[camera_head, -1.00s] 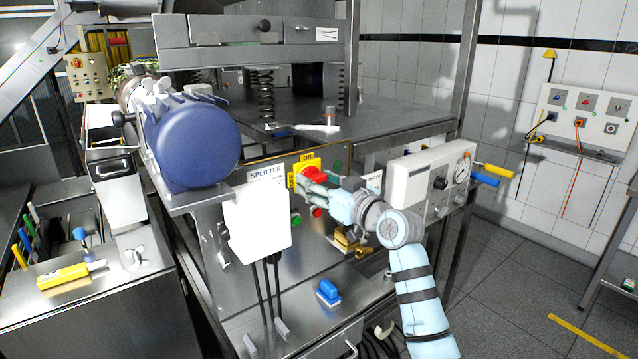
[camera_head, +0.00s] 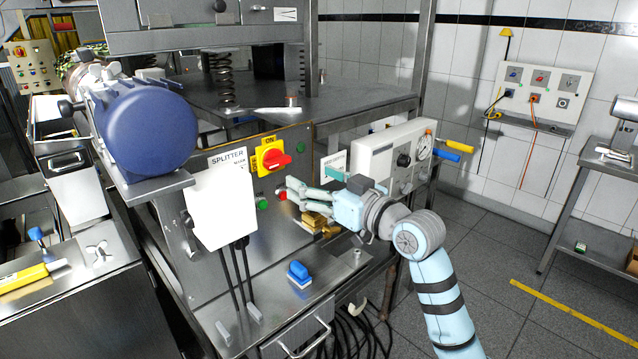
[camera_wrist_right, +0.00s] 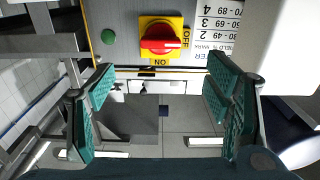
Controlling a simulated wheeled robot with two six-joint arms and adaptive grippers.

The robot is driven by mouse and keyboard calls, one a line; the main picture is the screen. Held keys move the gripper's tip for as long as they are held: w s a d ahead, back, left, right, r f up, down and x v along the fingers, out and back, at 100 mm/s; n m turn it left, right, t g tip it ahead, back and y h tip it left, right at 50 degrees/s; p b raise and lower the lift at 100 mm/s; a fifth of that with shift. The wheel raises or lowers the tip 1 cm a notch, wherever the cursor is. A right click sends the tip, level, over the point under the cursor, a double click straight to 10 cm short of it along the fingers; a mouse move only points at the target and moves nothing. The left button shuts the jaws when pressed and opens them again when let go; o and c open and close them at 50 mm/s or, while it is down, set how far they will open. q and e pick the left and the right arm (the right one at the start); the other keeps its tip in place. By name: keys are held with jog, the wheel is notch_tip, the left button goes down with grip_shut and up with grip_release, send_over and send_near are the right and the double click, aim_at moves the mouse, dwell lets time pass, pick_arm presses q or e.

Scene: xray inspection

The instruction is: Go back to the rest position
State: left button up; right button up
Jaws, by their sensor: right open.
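My right gripper (camera_head: 307,187) is open and empty. In the head view it is in front of the splitter's panel, below and right of the rotary switch, with its arm coming in from the lower right. The switch has a red handle (camera_head: 277,161) on a yellow plate (camera_head: 259,158). In the right wrist view the red handle (camera_wrist_right: 160,45) lies crosswise beyond the open fingers (camera_wrist_right: 160,105), with clear space between. The ON and OFF marks show upside down or sideways there. My left gripper is not in view.
A grey gauge box (camera_head: 375,160) stands close behind my right gripper. Brass blocks (camera_head: 316,222) and a blue-handled item (camera_head: 299,273) are below it. A blue motor (camera_head: 150,132) juts out at left. Open tiled floor (camera_head: 480,285) lies to the right.

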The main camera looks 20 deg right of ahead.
jog(key=shift+v, duration=0.85)
jog(key=shift+a, duration=0.1)
